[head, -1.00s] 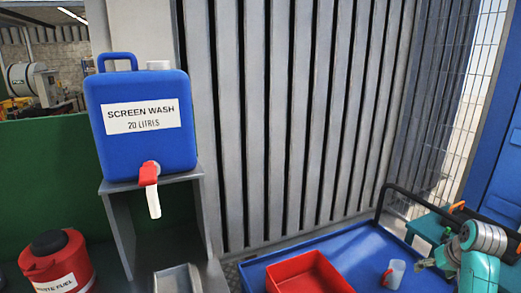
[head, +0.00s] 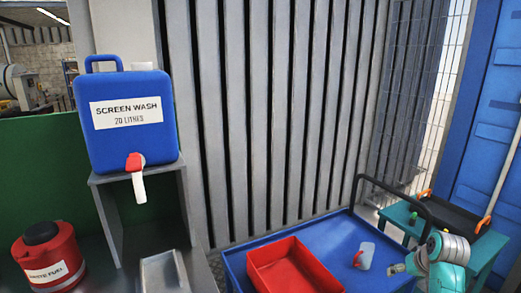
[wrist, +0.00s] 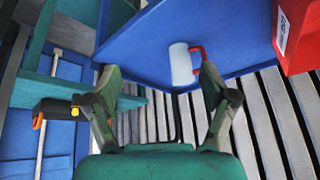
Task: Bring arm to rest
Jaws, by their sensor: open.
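My gripper (head: 397,268) is at the lower right of the head view, at the end of my teal and grey arm. In the wrist view my gripper (wrist: 158,88) has its two dark green fingers spread wide apart, with nothing held between them. A white jug with a red handle (head: 365,256) stands on the blue cart top (head: 340,235), a little left of the gripper. In the wrist view the jug (wrist: 181,64) shows beyond the fingertips, apart from them.
A red bin (head: 285,268) sits on the cart; a black rail (head: 388,187) rises at its end. A teal table (head: 483,247) with a black tray (head: 450,211) stands at right. A blue screen wash container (head: 125,145) and red waste fuel can (head: 48,258) are at left.

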